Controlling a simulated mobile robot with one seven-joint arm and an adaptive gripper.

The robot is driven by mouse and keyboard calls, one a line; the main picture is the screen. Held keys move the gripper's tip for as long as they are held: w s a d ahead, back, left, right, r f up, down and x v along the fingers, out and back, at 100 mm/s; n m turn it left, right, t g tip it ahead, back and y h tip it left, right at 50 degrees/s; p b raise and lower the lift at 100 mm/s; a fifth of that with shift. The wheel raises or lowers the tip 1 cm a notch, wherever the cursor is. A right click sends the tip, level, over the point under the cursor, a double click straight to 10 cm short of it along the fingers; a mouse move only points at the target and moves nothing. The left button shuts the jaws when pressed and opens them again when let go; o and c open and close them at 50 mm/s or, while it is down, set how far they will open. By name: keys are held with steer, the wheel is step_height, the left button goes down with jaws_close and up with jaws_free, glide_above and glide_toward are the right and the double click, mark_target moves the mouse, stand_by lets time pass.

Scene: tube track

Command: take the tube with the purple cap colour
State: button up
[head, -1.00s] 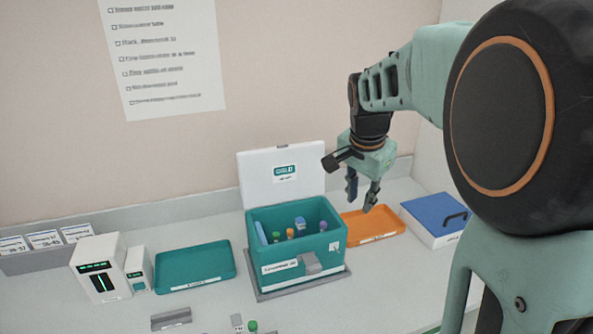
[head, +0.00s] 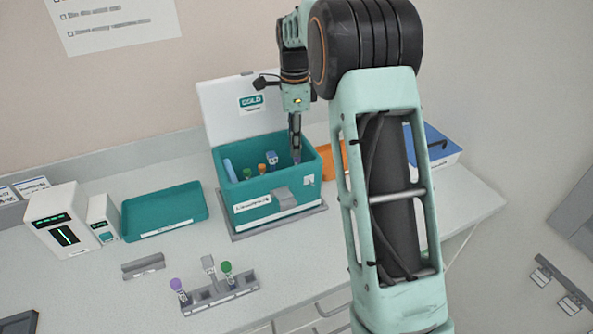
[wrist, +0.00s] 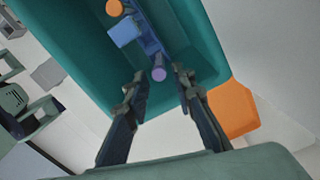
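A purple-capped tube (wrist: 158,73) stands in the teal cool box (head: 258,207). In the wrist view its cap lies between my two fingertips; I cannot tell how far below them it is. My gripper (wrist: 160,76) is open, with a gap on both sides of the cap. In the head view my gripper (head: 296,150) points down into the right part of the box and largely hides this tube. Another purple-capped tube (head: 176,285) stands at the left end of the grey rack (head: 222,296) in front.
The box also holds a blue-capped piece (head: 271,157), an orange-capped tube (head: 261,169) and a green-capped tube (head: 247,173). Its white lid (head: 235,108) stands open behind. A teal tray (head: 165,211) lies left, an orange tray (wrist: 232,108) right. A green-capped tube (head: 226,267) stands in the rack.

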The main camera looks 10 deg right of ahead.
mark_target(297, 160)
steer(key=f, duration=0.4)
steer(key=f+p, duration=0.1)
steer(key=f, duration=0.1)
steer(key=shift+s+d, duration=0.1)
steer(key=shift+d, duration=0.15)
steer(key=shift+r, duration=0.1)
jaws_close()
